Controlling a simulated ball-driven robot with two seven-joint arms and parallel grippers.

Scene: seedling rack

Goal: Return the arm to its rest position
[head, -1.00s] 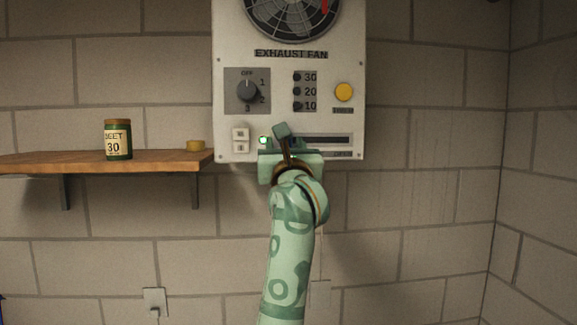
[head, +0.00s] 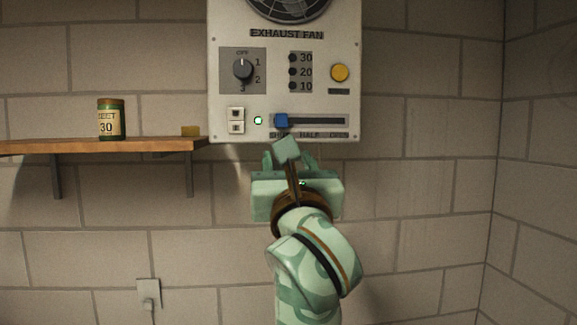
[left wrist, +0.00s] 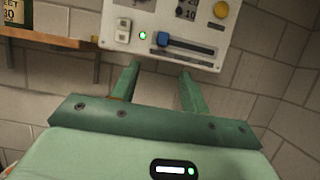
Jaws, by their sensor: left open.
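My left gripper (head: 290,158) is just below the bottom edge of the exhaust fan panel (head: 345,105), apart from it. In the left wrist view its two fingers (left wrist: 159,88) are spread open with nothing between them. The panel carries a blue slider (head: 281,121) at the left end of its slot, by the shut mark, and the slider also shows in the left wrist view (left wrist: 163,40). A green light (head: 258,120) is lit left of the slider. The dial (head: 243,69) and yellow button (head: 340,72) are above. My right gripper is not in view.
A wooden shelf (head: 100,146) sticks out at the left, holding a beet can (head: 111,120) and a small yellowish lid-like item (head: 190,131). A wall outlet (head: 149,291) is below it. The space right of my arm, before the block wall (head: 430,190), is clear.

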